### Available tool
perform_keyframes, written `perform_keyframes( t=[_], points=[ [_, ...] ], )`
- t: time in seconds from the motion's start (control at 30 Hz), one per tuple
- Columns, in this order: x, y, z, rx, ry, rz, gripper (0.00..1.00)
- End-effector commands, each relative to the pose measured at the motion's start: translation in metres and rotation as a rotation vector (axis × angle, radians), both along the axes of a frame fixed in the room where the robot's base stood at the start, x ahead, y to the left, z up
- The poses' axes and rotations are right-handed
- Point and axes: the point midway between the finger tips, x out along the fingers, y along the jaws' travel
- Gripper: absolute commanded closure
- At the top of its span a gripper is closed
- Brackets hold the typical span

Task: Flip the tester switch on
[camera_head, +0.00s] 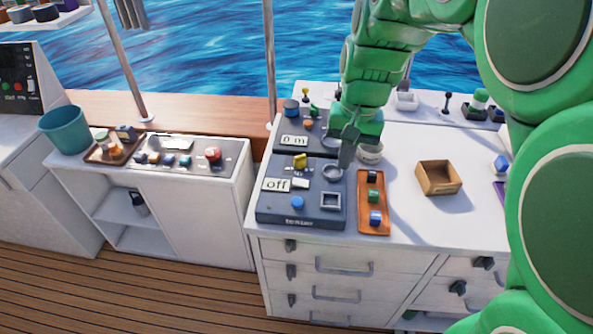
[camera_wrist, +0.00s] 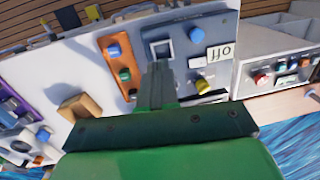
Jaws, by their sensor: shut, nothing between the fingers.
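The dark grey tester panel (camera_head: 255,214) lies on the white counter. It carries a yellow switch (camera_head: 300,162), a sign (camera_head: 275,184) reading "off", a white piece beside the sign, a blue knob (camera_head: 297,203) and a square frame (camera_head: 330,201). In the wrist view the panel (camera_wrist: 179,28) shows upside down with its yellow switch (camera_wrist: 203,86) and "off" sign (camera_wrist: 220,52). My gripper (camera_head: 346,160) is shut and empty. It hangs above the panel's right back corner, to the right of the yellow switch and apart from it.
An orange tray (camera_head: 361,205) with several small coloured parts lies right of the panel. A wooden box (camera_head: 438,178) stands farther right. Behind the tester is another panel (camera_head: 291,141) reading "0 m".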

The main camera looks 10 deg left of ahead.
Motion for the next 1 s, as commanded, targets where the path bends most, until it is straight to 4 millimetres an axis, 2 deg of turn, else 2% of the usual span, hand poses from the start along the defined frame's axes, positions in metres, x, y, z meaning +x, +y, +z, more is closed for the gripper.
perform_keyframes(
  t=[0.2, 0.5, 0.7, 1.0],
  points=[
    [0.039, 0.032, -0.005, 0.021, -0.016, 0.006, 1.0],
    [0.079, 0.073, -0.012, 0.049, -0.035, 0.011, 1.0],
    [0.09, 0.086, -0.016, 0.057, -0.038, 0.014, 1.0],
    [0.091, 0.088, -0.016, 0.059, -0.04, 0.014, 1.0]
  ],
)
